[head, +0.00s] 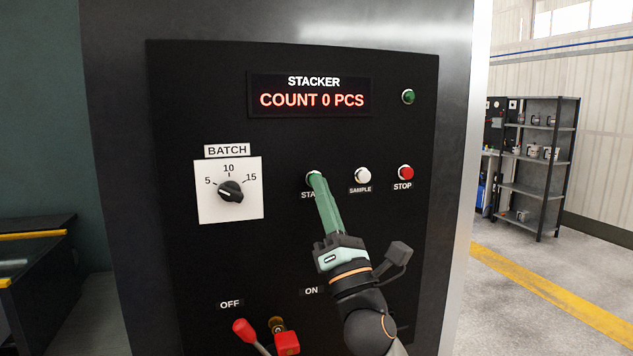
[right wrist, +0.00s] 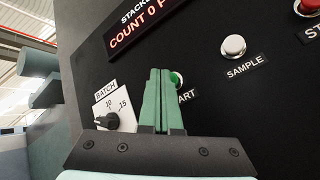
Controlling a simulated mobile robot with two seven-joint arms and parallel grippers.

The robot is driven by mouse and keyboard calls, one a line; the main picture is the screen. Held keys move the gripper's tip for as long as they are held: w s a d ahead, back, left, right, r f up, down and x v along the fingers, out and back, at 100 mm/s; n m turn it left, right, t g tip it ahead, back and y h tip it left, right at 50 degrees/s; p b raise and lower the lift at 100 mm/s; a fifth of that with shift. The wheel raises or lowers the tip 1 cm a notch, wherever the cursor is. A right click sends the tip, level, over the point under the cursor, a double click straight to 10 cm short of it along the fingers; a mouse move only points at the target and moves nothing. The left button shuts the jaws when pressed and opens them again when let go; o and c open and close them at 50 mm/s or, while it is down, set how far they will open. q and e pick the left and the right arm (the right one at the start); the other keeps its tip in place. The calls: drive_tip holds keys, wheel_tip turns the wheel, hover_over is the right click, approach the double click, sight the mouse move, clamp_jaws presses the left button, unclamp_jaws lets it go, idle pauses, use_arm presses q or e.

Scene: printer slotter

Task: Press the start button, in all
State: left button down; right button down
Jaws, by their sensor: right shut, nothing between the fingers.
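The start button (right wrist: 177,79) is green and sits on the black stacker panel (head: 290,250). In the head view my right gripper (head: 314,177) covers most of it, and part of its label is hidden. The right gripper is shut, its green fingers together and empty. Its fingertips are at or just in front of the button; I cannot tell whether they touch it. In the right wrist view the fingers (right wrist: 160,75) stand just left of the button, partly covering it. The display (head: 311,98) reads COUNT 0 PCS. My left gripper is not in view.
The white sample button (head: 363,175) and red stop button (head: 406,172) are right of start. A batch knob (head: 230,191) is at left, and a green lamp (head: 408,97) at upper right. Shelves (head: 538,160) stand in the right background.

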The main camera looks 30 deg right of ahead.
drive_tip(key=shift+w+d, duration=0.15)
drive_tip(key=shift+w, duration=0.55)
idle(0.8)
drive_tip(key=shift+s, duration=0.15)
drive_tip(key=shift+s+a, duration=0.25)
drive_tip(key=shift+s, duration=0.6)
drive_tip(key=s, duration=0.2)
drive_tip(key=s+a+p, duration=0.1)
drive_tip(key=s, duration=0.2)
drive_tip(key=shift+a+p, duration=0.1)
drive_tip(key=shift+p, duration=0.2)
drive_tip(key=shift+w, duration=0.1)
idle(0.5)
